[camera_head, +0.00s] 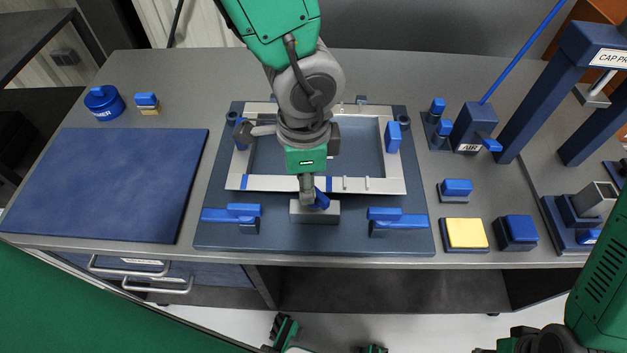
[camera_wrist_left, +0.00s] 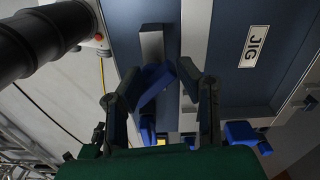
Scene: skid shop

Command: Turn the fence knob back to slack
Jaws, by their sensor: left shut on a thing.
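The blue fence knob (camera_head: 322,200) sits on a grey block (camera_head: 316,216) at the front middle of the jig plate (camera_head: 280,235). My left gripper (camera_head: 309,197) reaches down onto the knob from above and is shut on it. In the left wrist view the blue knob (camera_wrist_left: 154,84) lies between the two fingers of my left gripper (camera_wrist_left: 158,78), turned at a slant. The gripper covers part of the knob in the head view.
A pale frame (camera_head: 375,186) lies on the jig plate behind the block. Blue-handled clamps (camera_head: 232,213) (camera_head: 400,220) flank the block. A blue mat (camera_head: 100,185) is at left. A yellow-topped button (camera_head: 466,233), blue buttons and a blue press (camera_head: 540,100) stand at right.

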